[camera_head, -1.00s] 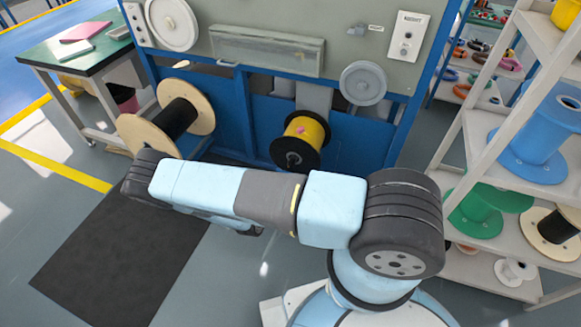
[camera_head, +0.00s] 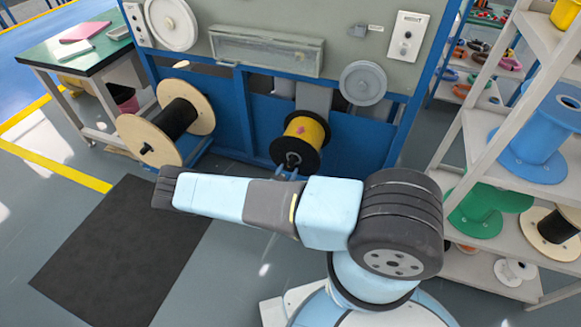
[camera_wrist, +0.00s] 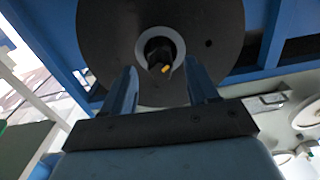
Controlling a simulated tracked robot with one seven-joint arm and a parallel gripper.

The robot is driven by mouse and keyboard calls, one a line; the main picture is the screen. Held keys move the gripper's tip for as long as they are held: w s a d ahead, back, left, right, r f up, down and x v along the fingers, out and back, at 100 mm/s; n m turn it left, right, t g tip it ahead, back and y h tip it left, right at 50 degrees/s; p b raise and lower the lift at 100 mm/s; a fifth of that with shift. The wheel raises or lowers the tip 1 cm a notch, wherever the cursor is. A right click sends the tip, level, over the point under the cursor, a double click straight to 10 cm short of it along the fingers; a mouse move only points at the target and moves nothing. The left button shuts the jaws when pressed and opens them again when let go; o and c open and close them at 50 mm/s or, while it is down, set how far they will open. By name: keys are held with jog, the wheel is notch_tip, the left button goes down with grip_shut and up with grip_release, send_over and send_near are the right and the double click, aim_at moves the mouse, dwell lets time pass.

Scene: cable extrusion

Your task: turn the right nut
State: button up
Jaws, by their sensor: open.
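The right nut (camera_head: 292,160) is a dark piece at the hub of the spool with yellow cable (camera_head: 308,129) and black flanges. In the wrist view the nut (camera_wrist: 159,54) shows a small yellow mark, inside a grey ring at the centre of the black flange (camera_wrist: 100,40). My gripper (camera_wrist: 162,72) is open and empty. Its two blue fingers point toward the flange, one on each side and slightly below the nut in the picture. In the head view my gripper (camera_head: 290,174) shows just below the nut, partly hidden by my arm. Contact with the nut cannot be told.
A left spool with wooden flanges (camera_head: 196,92) and a dark nut (camera_head: 146,148) stands on the same blue machine frame (camera_head: 237,105). A shelf with spools (camera_head: 467,150) is on the right. A green-topped table (camera_head: 75,50) is at the back left. The floor at front left is clear.

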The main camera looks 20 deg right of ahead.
aim_at(290, 167)
jog(key=shift+x, duration=1.75)
jog(key=c, duration=1)
jog(key=shift+o, duration=0.2)
